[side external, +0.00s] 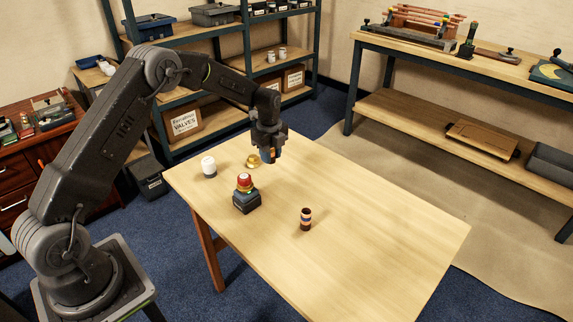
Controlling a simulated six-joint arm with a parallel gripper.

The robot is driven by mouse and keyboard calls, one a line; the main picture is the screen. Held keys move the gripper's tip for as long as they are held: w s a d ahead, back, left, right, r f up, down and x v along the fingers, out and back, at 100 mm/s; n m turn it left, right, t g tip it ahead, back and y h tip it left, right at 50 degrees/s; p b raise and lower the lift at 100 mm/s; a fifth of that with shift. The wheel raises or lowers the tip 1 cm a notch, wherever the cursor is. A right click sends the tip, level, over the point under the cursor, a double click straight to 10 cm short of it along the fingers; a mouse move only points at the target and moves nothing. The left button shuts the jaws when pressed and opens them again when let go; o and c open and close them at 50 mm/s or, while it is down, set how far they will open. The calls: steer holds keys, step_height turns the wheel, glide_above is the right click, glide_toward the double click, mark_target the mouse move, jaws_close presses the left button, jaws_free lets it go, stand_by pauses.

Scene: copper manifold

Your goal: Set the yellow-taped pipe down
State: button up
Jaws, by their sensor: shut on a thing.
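My gripper (270,157) points down above the far left part of the wooden table (370,230). It is shut on a small copper-coloured pipe (274,153), mostly hidden by the fingers. I cannot make out yellow tape on it, nor whether its lower end touches the table. Another short copper pipe (306,219) with dark bands stands upright near the middle of the table, apart from my gripper.
A brass-coloured piece (253,161) lies just left of my gripper. A white-topped jar (209,167) and a dark box with a red dome (246,194) stand further left. The right half of the table is clear. A workbench (450,60) stands behind.

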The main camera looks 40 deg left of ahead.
step_height(320, 180, up, 6)
steer(key=s+a, duration=0.1)
steer(key=s+d+m, duration=0.1)
steer(key=s+d, duration=0.1)
steer(key=s, duration=0.7)
steer(key=s+d+m, duration=0.1)
steer(key=s+d, duration=0.2)
steer(key=s, duration=0.6)
glide_above(269, 240)
step_height(269, 240, down, 12)
steer(key=shift+f, duration=2)
steer(key=shift+f, duration=0.15)
steer(key=o, duration=0.9)
